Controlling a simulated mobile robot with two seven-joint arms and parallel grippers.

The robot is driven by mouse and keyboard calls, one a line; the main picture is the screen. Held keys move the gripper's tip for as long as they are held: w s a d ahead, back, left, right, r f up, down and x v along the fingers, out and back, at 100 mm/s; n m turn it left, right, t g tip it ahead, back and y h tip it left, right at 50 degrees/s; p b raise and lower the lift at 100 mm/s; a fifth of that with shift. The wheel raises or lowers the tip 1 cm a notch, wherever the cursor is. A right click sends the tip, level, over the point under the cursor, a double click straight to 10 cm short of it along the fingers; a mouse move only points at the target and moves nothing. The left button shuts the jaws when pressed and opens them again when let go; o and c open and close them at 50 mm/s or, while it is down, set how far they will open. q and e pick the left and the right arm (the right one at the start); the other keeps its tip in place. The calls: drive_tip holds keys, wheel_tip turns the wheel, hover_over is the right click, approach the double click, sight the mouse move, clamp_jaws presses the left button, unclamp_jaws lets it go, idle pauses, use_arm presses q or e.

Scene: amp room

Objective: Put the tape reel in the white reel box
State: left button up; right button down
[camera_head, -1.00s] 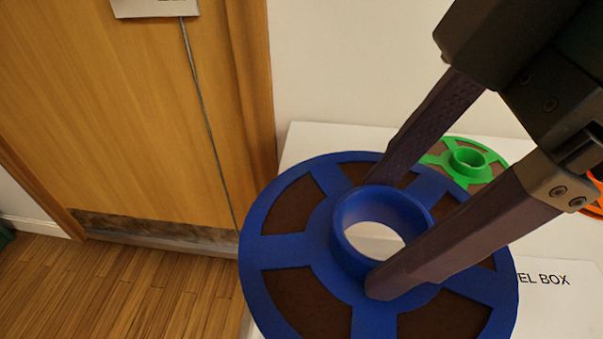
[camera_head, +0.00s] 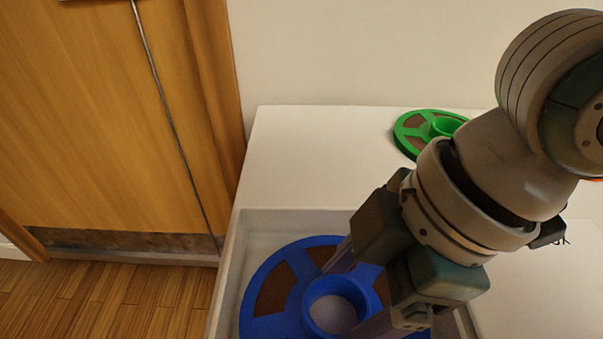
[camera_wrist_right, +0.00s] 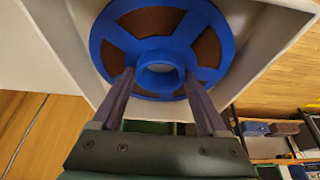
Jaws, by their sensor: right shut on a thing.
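The tape reel (camera_head: 285,302) is blue with brown sections and a raised round hub. My right gripper (camera_head: 348,294) comes from the right and is shut on the hub, one finger on each side. The reel is within the walls of the white reel box (camera_head: 232,250), though I cannot tell whether it rests on the floor of the box. In the right wrist view, the reel (camera_wrist_right: 105,40) fills the top middle with the box wall (camera_wrist_right: 268,35) around it, and the gripper (camera_wrist_right: 158,78) straddles the hub. My left gripper is not in view.
A green reel (camera_head: 412,133) lies on the white tabletop (camera_head: 320,150) at the back, partly behind my right arm. A sliver of orange shows at the right edge. A wooden door (camera_head: 90,130) stands at the left.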

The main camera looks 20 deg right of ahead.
drive_tip(key=shift+r, duration=0.1)
unclamp_jaws()
wheel_tip(320, 180, up, 10)
drive_tip(key=s+m+t+y+p, duration=0.1)
drive_tip(key=s+p, duration=0.1)
drive_tip(key=p, duration=0.2)
drive_tip(key=s+d+f+m+h, duration=0.1)
drive_tip(key=s+d+f+m, duration=0.1)
drive_tip(key=d+m, duration=0.1)
drive_tip(key=s+d+f+m+t+h, duration=0.1)
drive_tip(key=s+d+f+m+h, duration=0.1)
drive_tip(key=m, duration=0.3)
drive_tip(key=s+d+f+m+h, duration=0.1)
drive_tip(key=d+m+h, duration=0.1)
drive_tip(key=d, duration=0.3)
drive_tip(key=shift+s+f+m, duration=0.4)
drive_tip(key=shift+m, duration=0.5)
